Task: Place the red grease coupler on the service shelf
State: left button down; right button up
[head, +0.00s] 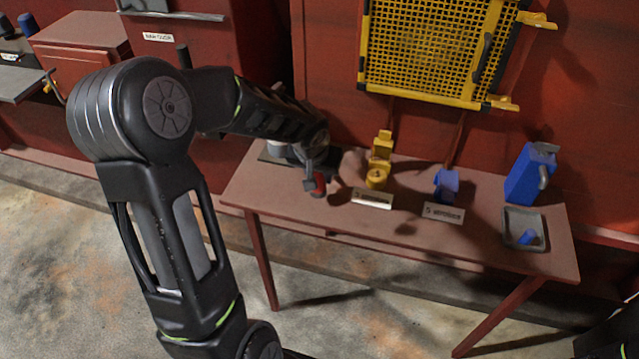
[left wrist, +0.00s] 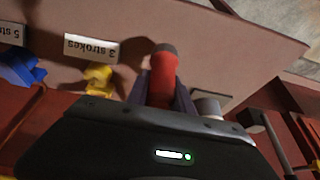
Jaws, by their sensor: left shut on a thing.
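The red grease coupler (head: 318,184) is a small red cylinder with a dark end. My left gripper (head: 313,163) is shut on it, above the left part of the red table (head: 290,205). In the left wrist view the coupler (left wrist: 163,75) sticks out between the two dark fingers of my left gripper (left wrist: 163,98). The head view does not show clearly whether its lower end touches the tabletop. I cannot tell for sure which surface is the service shelf; a grey shelf (head: 22,84) juts out at the far left. My right gripper is not in view.
On the table stand a yellow fitting (head: 376,178), a blue fitting (head: 446,183), a blue jug (head: 530,173) and a grey tray (head: 510,232) holding a blue piece. A white cylinder (head: 277,148) stands behind my gripper. A yellow grille (head: 425,50) hangs above.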

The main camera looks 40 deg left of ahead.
aim_at(319, 183)
pick_arm(q)
jog(key=shift+f, duration=1.8)
jog(key=shift+f+b, duration=0.2)
jog(key=shift+b, duration=0.2)
jog(key=c, duration=1.1)
grip_release()
jog(key=shift+r, duration=0.1)
jog(key=shift+s+r, duration=0.1)
jog(key=shift+r, duration=0.3)
jog(key=v, duration=1.1)
jog(key=shift+d+r, duration=0.15)
jog(key=shift+r, duration=0.05)
